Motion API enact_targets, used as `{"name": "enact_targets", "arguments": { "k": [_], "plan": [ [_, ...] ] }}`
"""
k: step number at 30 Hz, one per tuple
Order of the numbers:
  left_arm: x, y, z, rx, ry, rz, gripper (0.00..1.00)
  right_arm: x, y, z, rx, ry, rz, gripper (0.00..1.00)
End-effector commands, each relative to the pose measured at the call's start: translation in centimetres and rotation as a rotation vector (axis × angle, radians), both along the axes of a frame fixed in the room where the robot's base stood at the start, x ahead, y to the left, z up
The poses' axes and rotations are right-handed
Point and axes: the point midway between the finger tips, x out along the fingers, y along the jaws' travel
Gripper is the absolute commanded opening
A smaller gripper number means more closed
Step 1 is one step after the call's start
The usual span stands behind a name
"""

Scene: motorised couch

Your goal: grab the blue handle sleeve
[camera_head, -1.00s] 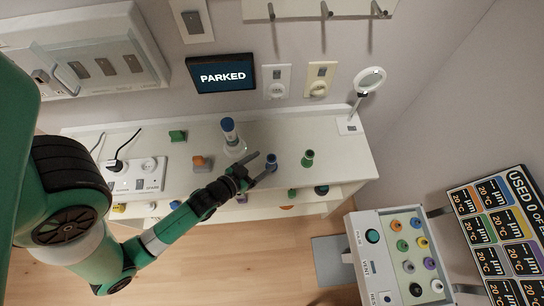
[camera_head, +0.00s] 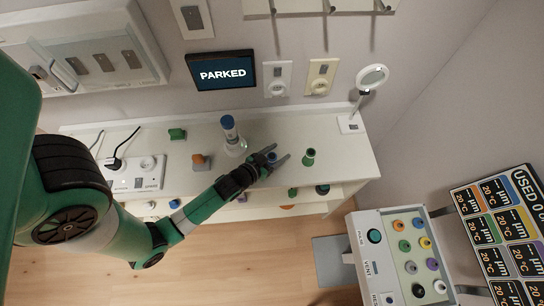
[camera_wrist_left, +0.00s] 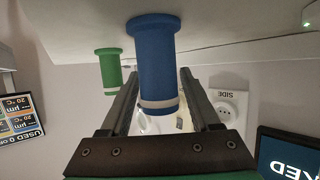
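The blue handle sleeve (camera_head: 271,157) stands on the white shelf top. In the left wrist view the sleeve (camera_wrist_left: 156,62) is a blue flanged cylinder with a pale band at one end. My left gripper (camera_head: 281,154) is open at the sleeve, its fingers pointing right along the shelf top. In the left wrist view my left gripper's (camera_wrist_left: 157,82) fingers lie to either side of the sleeve, with a clear gap on the right. Contact on the left side cannot be told. My right gripper is not in view.
A green sleeve (camera_head: 308,157) stands just right of the blue one; it also shows in the left wrist view (camera_wrist_left: 109,72). A blue-capped bottle (camera_head: 231,136) stands behind left. A ring lamp (camera_head: 371,78) stands at the shelf's right end. A panel with coloured knobs (camera_head: 402,255) is lower right.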

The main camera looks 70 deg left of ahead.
Motion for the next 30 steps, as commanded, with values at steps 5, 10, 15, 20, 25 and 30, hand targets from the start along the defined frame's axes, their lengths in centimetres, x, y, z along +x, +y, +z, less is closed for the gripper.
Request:
{"name": "enact_targets", "arguments": {
  "k": [5, 10, 15, 20, 25, 30],
  "plan": [
    [0.0, 0.0, 0.0, 0.000, 0.000, 0.000, 0.29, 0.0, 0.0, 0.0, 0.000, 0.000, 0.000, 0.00],
    [0.0, 0.0, 0.0, 0.000, 0.000, 0.000, 0.00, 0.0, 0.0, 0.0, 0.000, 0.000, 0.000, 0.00],
    [0.0, 0.0, 0.0, 0.000, 0.000, 0.000, 0.00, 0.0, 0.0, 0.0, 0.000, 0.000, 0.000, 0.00],
    [0.0, 0.0, 0.2, 0.000, -0.001, 0.000, 0.00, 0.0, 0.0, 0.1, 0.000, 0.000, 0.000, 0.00],
    [0.0, 0.0, 1.6, 0.002, -0.002, 0.001, 0.00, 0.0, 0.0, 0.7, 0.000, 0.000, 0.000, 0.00],
    [-0.2, -1.3, 4.5, 0.003, 0.001, -0.011, 0.00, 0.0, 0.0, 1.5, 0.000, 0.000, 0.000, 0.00]
  ]
}}
